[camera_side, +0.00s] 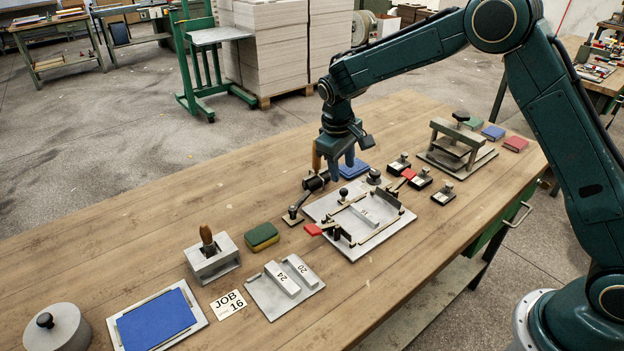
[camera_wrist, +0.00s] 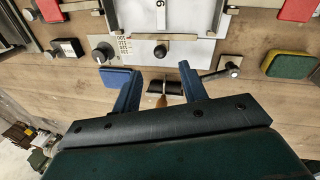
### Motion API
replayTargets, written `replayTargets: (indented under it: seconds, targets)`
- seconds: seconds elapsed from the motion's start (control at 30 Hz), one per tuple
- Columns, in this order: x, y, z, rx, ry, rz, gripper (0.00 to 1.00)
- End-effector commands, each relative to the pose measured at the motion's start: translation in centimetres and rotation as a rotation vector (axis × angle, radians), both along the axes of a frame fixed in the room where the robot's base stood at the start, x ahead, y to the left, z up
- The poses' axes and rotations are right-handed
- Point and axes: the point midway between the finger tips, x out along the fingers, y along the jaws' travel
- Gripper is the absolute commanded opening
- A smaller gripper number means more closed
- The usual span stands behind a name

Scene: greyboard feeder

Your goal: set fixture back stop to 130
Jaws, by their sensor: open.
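The fixture (camera_side: 395,226) is a pale metal plate on the bench with a grey block on it; its edge also shows in the wrist view (camera_wrist: 200,52). In the wrist view a cross bar that looks like the back stop (camera_wrist: 180,37) lies across the plate. A round black knob (camera_wrist: 160,52) sits at its middle, and a small printed scale (camera_wrist: 124,46) is at its left; its numbers are too small to read. My gripper (camera_side: 342,172) is open and empty above the back end of the fixture. Its two blue fingers (camera_wrist: 160,80) point toward the knob, apart from it.
A brayer (camera_wrist: 165,88) shows between and beyond my fingers. Beside the fixture are a blue pad (camera_side: 352,169), a lever (camera_side: 293,213), a green-yellow sponge (camera_side: 262,237) and several black-based parts (camera_side: 420,179). Red clamp handles (camera_side: 314,229) stick out.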

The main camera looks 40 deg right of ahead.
Motion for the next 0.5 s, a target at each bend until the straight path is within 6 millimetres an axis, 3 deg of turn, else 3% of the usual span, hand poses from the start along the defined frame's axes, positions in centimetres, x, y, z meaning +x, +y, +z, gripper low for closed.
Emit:
replayTargets:
  seconds: [0.3,0.5]
  targets:
    - [0.1,-1.0,-4.8,0.0,0.002,-0.001,0.43]
    - [0.3,-1.3,-6.7,0.0,0.0,-0.001,0.43]
